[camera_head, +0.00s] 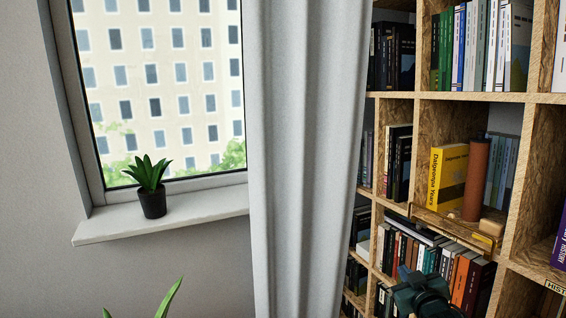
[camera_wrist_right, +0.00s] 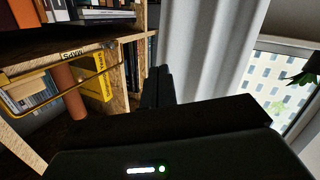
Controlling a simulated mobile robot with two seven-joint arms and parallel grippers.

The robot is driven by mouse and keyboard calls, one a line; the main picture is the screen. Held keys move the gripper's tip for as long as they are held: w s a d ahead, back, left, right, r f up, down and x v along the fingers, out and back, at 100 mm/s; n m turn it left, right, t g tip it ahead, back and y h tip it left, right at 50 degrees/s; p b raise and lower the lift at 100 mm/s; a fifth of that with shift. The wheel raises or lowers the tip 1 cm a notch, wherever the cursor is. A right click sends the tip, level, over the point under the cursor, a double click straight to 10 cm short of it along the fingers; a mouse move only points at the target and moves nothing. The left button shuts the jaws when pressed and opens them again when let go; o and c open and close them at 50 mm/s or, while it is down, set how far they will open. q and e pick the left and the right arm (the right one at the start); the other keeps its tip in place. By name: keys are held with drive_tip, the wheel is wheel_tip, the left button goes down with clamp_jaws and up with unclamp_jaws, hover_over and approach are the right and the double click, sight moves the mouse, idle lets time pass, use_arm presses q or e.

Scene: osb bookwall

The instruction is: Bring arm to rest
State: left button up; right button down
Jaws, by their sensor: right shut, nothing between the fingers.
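My right gripper (camera_head: 425,292) shows dark at the bottom of the head view, in front of the lower shelf of books. In the right wrist view its dark fingers (camera_wrist_right: 157,86) are together with nothing between them. The fingers point toward the grey curtain and the edge of the bookshelf. My left gripper is not in view.
An OSB bookshelf (camera_head: 468,97) full of books stands at right. One compartment holds a yellow book (camera_head: 447,178) and a brown cylinder (camera_head: 476,180). A grey curtain (camera_head: 305,150) hangs beside it. A potted plant (camera_head: 152,203) stands on the windowsill (camera_head: 200,208).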

drive_tip(key=s+a+f+g+y, duration=0.2)
drive_tip(key=s+a+f, duration=0.6)
drive_tip(key=s+f, duration=0.45)
drive_tip(key=s+a+f+g, duration=0.1)
drive_tip(key=s+a, duration=0.2)
drive_tip(key=s, duration=0.7)
drive_tip(key=s+a+f+g+y, duration=0.1)
drive_tip(key=s+a, duration=0.3)
drive_tip(key=s, duration=0.6)
drive_tip(key=shift+s+a+f+m+g+y, duration=0.15)
drive_tip(key=shift+f+m+g+y, duration=0.15)
drive_tip(key=shift+f+g, duration=0.15)
